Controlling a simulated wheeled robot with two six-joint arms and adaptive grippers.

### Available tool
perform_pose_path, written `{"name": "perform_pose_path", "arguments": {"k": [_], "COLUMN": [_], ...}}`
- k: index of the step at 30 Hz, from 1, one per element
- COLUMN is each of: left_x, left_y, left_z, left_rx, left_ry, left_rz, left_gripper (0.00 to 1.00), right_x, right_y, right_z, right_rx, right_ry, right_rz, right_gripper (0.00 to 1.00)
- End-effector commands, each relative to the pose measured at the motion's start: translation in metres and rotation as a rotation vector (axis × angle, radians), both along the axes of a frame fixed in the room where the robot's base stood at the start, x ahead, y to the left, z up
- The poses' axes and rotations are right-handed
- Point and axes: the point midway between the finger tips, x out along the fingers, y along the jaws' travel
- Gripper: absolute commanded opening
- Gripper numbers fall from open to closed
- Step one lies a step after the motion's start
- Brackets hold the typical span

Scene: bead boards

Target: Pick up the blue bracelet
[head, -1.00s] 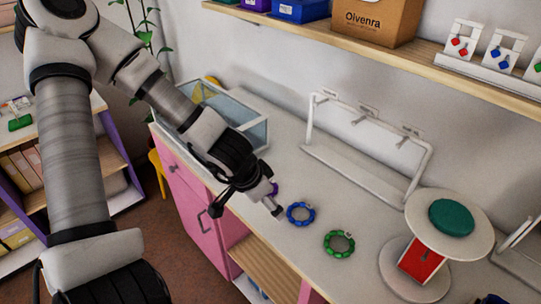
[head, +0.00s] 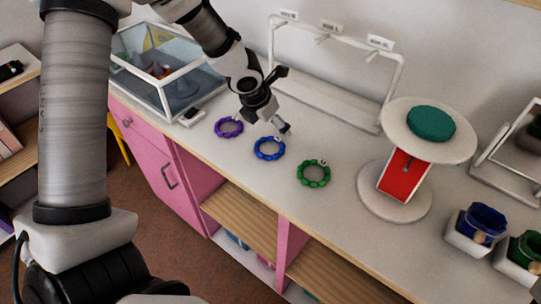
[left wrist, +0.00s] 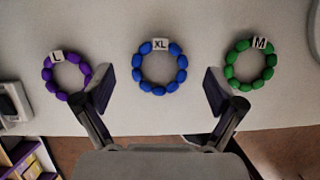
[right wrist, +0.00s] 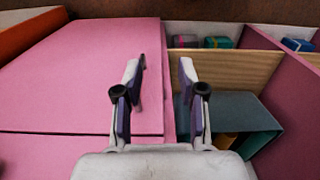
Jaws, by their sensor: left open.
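The blue bracelet (head: 270,157) lies flat on the light countertop, between a purple bracelet (head: 222,134) and a green bracelet (head: 313,183). In the left wrist view the blue bracelet (left wrist: 158,90) is a full bead ring with a white XL tag, centred ahead of my left gripper (left wrist: 158,80). The purple ring has an L tag and the green one an M tag. My left gripper (head: 279,101) is open and empty above the counter, just behind and above the blue bracelet, apart from it. My right gripper (right wrist: 162,65) is open and empty, pointing at the pink cabinet.
A glass case (head: 165,88) stands left of the bracelets. A white hook rack (head: 320,98) stands behind them. A round two-tier stand (head: 393,205) with a green disc stands at right, near blue and green items in white holders (head: 478,226). The counter's front edge is close.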

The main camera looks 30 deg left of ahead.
Motion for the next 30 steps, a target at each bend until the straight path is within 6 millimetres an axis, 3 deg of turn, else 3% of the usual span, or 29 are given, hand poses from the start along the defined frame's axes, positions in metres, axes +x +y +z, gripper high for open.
{"name": "perform_pose_path", "arguments": {"k": [12, 19, 20, 24, 30], "left_x": [0.021, 0.023, 0.023, 0.023, 0.022], "left_y": [-0.004, -0.005, -0.005, -0.005, -0.005], "left_z": [-0.060, -0.062, -0.062, -0.062, -0.062], "left_rx": [-0.003, -0.005, -0.005, -0.005, -0.006], "left_ry": [0.000, -0.001, -0.001, 0.000, 0.001], "left_rz": [0.002, 0.003, 0.003, 0.003, 0.004], "left_gripper": [0.94, 0.94, 0.87, 0.37, 0.28], "right_x": [0.000, 0.000, 0.000, 0.000, 0.000], "right_y": [0.000, 0.000, 0.000, 0.000, 0.000], "right_z": [-0.025, -0.023, -0.023, -0.023, -0.024], "right_rx": [0.000, 0.000, 0.000, 0.000, 0.000], "right_ry": [0.000, 0.000, 0.000, 0.000, 0.000], "right_rz": [0.000, 0.000, 0.000, 0.000, 0.000], "right_gripper": [0.40, 0.40, 0.40, 0.40, 0.40]}}
